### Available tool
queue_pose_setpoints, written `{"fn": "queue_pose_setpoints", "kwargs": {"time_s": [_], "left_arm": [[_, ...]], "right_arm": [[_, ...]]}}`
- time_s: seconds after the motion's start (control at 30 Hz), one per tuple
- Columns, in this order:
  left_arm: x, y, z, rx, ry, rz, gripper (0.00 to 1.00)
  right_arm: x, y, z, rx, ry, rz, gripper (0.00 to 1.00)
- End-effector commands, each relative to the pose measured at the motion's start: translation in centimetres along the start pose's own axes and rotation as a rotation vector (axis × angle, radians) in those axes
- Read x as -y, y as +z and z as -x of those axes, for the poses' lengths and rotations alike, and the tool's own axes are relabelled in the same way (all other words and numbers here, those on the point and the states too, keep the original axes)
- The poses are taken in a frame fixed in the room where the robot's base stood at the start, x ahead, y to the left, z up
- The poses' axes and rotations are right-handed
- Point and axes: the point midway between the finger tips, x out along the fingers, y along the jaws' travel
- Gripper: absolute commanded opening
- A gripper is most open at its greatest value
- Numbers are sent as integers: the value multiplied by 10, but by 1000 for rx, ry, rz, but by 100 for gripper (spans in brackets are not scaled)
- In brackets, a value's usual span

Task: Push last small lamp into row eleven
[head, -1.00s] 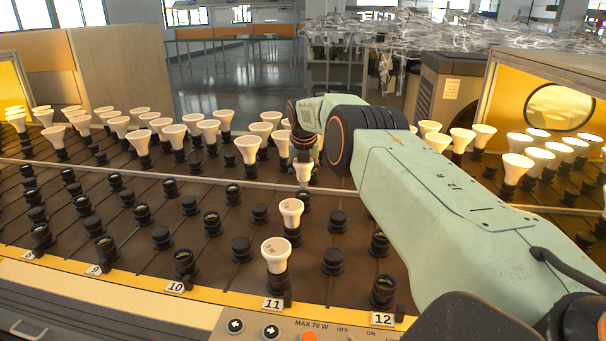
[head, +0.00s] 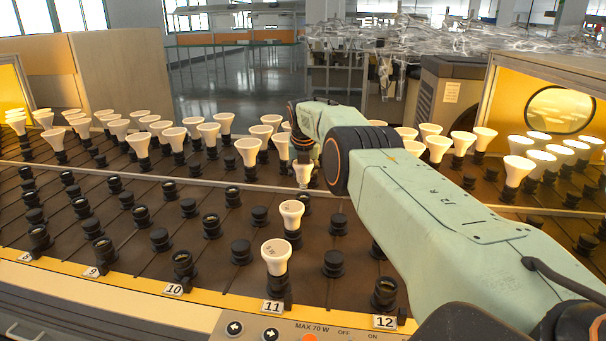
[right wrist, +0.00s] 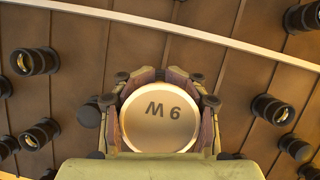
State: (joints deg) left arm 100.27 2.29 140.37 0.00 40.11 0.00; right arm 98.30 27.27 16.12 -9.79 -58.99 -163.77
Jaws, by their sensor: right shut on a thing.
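My right gripper (head: 303,158) points down over row eleven, behind the two lamps standing there. It is shut on a small white lamp (head: 302,175). The right wrist view shows that lamp's round face (right wrist: 160,117), marked with a figure and a W, between the fingers. The lamp's lower end is at a black socket (head: 304,200); I cannot tell how deep it sits. Nearer in row eleven stand a white lamp (head: 291,213) and a front lamp (head: 275,256), both upright in sockets. The row label 11 (head: 273,307) is on the front edge. My left gripper is not in view.
Empty black sockets stand in rows on both sides, such as one (head: 333,263) to the right and one (head: 241,251) to the left. A pale rail (head: 222,180) crosses the rack. Many white lamps (head: 173,139) stand behind it.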

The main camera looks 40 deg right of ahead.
Motion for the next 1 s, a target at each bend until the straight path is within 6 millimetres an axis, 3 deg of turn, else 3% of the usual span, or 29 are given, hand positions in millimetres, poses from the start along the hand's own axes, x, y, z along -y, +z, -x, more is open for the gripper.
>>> {"fn": "queue_pose_setpoints", "kwargs": {"time_s": [1.0], "left_arm": [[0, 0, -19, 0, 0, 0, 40]], "right_arm": [[0, -11, -25, 0, 0, 0, 0]]}}
